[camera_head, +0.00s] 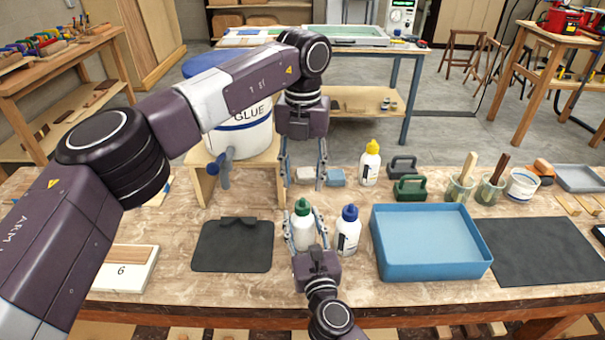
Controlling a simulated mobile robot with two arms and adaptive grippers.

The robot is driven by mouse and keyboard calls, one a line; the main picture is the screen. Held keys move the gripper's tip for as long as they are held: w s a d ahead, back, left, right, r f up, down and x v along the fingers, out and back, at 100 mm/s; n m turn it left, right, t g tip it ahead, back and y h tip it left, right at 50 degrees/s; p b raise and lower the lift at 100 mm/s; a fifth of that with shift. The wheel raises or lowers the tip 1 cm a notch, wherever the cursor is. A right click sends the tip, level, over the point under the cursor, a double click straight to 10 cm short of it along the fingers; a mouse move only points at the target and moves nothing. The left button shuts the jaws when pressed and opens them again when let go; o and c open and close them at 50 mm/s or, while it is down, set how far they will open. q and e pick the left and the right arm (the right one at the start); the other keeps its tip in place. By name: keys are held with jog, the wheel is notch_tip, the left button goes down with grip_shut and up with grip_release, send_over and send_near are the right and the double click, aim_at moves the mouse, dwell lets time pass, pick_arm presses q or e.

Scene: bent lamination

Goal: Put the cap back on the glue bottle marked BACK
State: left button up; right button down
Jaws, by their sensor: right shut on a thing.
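A white glue bottle with a green top (302,230) stands upright on the bench. My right gripper (305,218), coming from the front edge, is shut around its body. A white bottle with a blue top (348,232) stands just to its right, and a white bottle with a yellow top (370,164) stands farther back. The lettering on the bottles is too small to read, so I cannot tell which is marked BACK. My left gripper (304,184) points down above and behind the green-topped bottle, its fingers spread apart with nothing visibly held.
A large glue tub (247,140) stands on a wooden stand (265,163) at the left, partly behind my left arm. A blue tray (430,262) lies to the right and a dark mat (210,246) to the left. Clamps (409,188) and brush cups (459,190) stand at the back right.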

aim_at(302, 199)
pick_arm(q)
jog(key=n, duration=0.6)
jog(key=shift+r, duration=0.25)
jog(key=shift+f, duration=0.1)
jog(key=shift+f, duration=3.95)
jog(key=shift+c, duration=0.3)
